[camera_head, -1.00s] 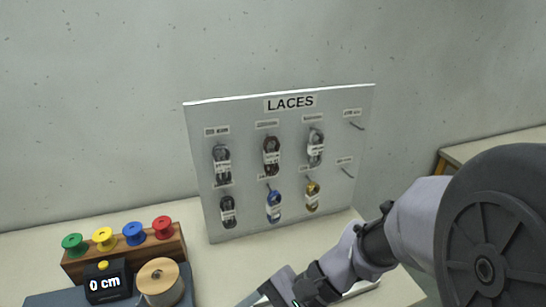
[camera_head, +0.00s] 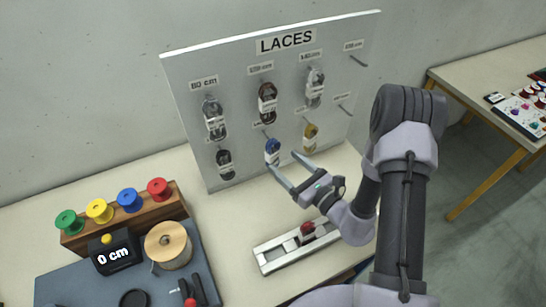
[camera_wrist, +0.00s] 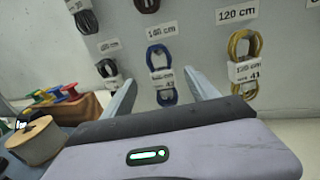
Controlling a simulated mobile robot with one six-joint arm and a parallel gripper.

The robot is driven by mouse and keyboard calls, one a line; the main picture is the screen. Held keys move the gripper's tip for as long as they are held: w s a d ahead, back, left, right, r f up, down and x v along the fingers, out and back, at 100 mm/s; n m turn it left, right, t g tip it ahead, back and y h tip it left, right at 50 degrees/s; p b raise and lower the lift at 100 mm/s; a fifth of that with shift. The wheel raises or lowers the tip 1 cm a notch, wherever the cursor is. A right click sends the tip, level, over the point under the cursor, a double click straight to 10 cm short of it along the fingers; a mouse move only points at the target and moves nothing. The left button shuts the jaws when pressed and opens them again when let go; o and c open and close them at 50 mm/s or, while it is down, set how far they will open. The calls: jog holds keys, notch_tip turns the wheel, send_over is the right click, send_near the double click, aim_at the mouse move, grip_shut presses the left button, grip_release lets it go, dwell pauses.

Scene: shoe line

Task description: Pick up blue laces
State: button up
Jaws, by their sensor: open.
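The blue laces (camera_head: 272,148) hang as a banded bundle on a hook in the lower row of the white LACES board (camera_head: 230,62). In the wrist view the blue laces (camera_wrist: 158,58) hang ahead, with a white paper band around them, between the lines of my two fingers. My gripper (camera_head: 284,164) is open and empty, just in front of and slightly below the blue laces. In the wrist view my gripper (camera_wrist: 160,88) shows both fingers spread apart. I cannot tell the exact gap between fingertips and laces.
Yellow laces (camera_head: 311,136) hang right of the blue ones, black laces (camera_head: 225,160) left. A grey slotted fixture (camera_head: 272,257) lies below my arm. Coloured spools (camera_head: 128,200), a counter (camera_head: 112,254) and a wooden spool (camera_head: 168,246) stand at left.

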aim_at(273, 150)
jog(key=x, duration=0.7)
jog(key=shift+f, duration=0.2)
jog(key=shift+d, duration=0.15)
jog(key=shift+c, duration=0.2)
grip_shut()
jog(key=shift+r, duration=0.5)
jog(key=v, duration=1.8)
jog(key=shift+r, duration=0.25)
